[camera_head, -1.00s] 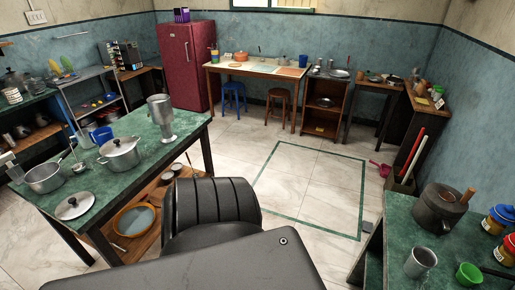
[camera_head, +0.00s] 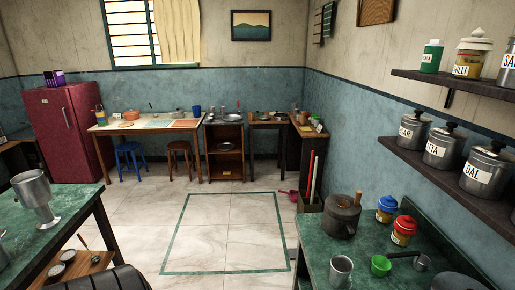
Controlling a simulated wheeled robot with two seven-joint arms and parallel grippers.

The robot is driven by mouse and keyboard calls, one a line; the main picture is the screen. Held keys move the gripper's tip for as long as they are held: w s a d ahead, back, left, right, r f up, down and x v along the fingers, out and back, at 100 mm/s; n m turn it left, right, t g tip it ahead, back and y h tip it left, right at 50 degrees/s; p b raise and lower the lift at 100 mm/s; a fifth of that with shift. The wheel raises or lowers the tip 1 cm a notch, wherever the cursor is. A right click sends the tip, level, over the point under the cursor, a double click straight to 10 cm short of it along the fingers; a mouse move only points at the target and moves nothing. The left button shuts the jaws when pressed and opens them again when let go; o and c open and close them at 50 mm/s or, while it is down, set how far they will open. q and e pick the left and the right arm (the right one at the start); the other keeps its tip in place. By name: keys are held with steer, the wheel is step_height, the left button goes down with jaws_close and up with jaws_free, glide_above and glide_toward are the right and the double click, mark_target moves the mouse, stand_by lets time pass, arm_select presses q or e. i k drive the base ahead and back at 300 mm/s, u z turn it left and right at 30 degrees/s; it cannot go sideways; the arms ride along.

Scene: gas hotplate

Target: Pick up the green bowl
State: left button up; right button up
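A small green bowl (camera_head: 380,265) stands on the green-topped counter (camera_head: 322,250) at the lower right. A metal cup (camera_head: 340,270) is close to its left, and a long-handled metal ladle or pan (camera_head: 420,262) is to its right. Neither of my grippers shows in the head view, so nothing of mine is seen near the bowl.
A dark round stove or grinder (camera_head: 341,215) and blue-lidded (camera_head: 386,208) and red-lidded (camera_head: 404,230) jars stand behind the bowl. Shelves with labelled canisters (camera_head: 442,147) hang on the right wall. Another green table (camera_head: 62,212) is at left. The tiled floor (camera_head: 225,225) between is clear.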

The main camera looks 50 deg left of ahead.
mark_target(381, 265)
steer(key=z, duration=0.2)
steer(key=k, duration=0.65)
steer(key=z, duration=0.6)
steer(key=k, duration=0.6)
steer(key=z, duration=0.2)
steer(key=i, duration=0.6)
steer(key=u, duration=0.25)
